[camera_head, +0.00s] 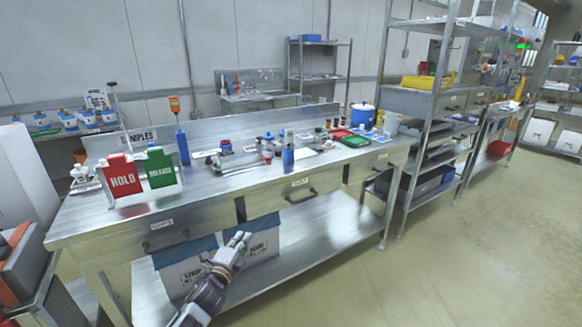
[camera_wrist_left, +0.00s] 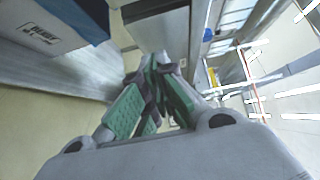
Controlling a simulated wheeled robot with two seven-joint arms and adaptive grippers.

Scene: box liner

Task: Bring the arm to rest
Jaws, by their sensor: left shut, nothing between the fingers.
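My left gripper (camera_head: 238,240) shows in the head view in front of the workbench, below the drawer fronts. It is shut and empty. In the left wrist view its green-padded fingers (camera_wrist_left: 152,95) come together at the tips. Behind it on the bench's lower shelf stand two white boxes with blue liners over their rims, a left box (camera_head: 185,275) and a right box (camera_head: 268,238). The gripper overlaps both boxes in the head view; I cannot tell whether it touches them. One box (camera_wrist_left: 45,25) shows at the top left of the left wrist view. My right gripper is not in view.
The steel workbench (camera_head: 240,185) holds red HOLD (camera_head: 122,176) and green RELEASE (camera_head: 160,168) signs, bottles and trays. Its drawer handle (camera_head: 300,196) sticks out above the gripper. A metal rack (camera_head: 425,120) stands to the right. The floor (camera_head: 460,250) at front right is clear.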

